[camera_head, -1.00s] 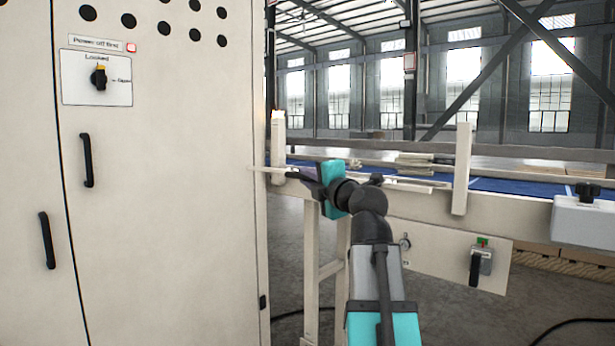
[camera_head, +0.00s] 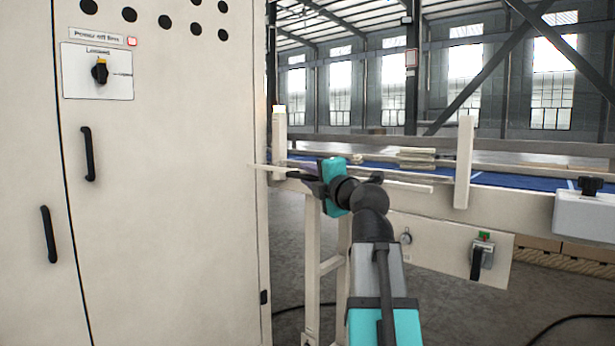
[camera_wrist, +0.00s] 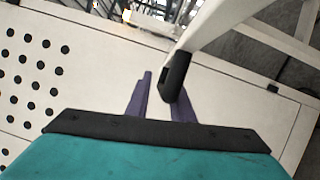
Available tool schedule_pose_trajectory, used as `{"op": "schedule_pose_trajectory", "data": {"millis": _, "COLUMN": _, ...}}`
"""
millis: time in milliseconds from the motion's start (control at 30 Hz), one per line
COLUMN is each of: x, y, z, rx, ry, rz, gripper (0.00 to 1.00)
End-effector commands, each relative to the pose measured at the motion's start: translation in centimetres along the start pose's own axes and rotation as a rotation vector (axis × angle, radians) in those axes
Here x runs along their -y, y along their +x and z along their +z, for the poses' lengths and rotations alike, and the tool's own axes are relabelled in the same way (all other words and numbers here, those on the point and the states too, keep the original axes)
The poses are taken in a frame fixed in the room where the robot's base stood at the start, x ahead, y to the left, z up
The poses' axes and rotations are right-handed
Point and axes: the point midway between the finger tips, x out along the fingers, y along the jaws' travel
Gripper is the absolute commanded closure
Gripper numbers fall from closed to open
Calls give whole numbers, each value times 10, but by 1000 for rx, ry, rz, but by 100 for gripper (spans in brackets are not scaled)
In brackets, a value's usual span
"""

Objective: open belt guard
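My gripper (camera_head: 291,175) reaches left, level with the conveyor's side rail, near the right edge of the pale cabinet. In the wrist view its two purple fingers (camera_wrist: 160,103) are apart. A pale bar with a rounded black end (camera_wrist: 175,77) comes in from the top right and overlaps the right finger. I cannot tell whether they touch. A thin pale bar (camera_head: 405,186) runs along the rail behind my gripper. A pale panel (camera_head: 440,243) with a black handle (camera_head: 476,263) hangs below the conveyor. Which part is the belt guard is not clear.
The cabinet (camera_head: 170,210) fills the left, with a rotary switch (camera_head: 100,71) and black door handles (camera_head: 88,154). A pale post (camera_head: 464,162) stands right of my gripper. A grey box with a black knob (camera_head: 585,213) is at far right. Open floor lies below.

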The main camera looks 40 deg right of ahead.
Motion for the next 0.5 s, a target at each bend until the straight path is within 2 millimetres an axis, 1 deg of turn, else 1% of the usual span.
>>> {"op": "schedule_pose_trajectory", "data": {"millis": 267, "x": -1, "y": -10, "z": 0, "rx": 2, "ry": 0, "rz": 2, "gripper": 80}}
{"op": "schedule_pose_trajectory", "data": {"millis": 500, "x": -1, "y": -31, "z": 0, "rx": 2, "ry": -1, "rz": 2, "gripper": 80}}
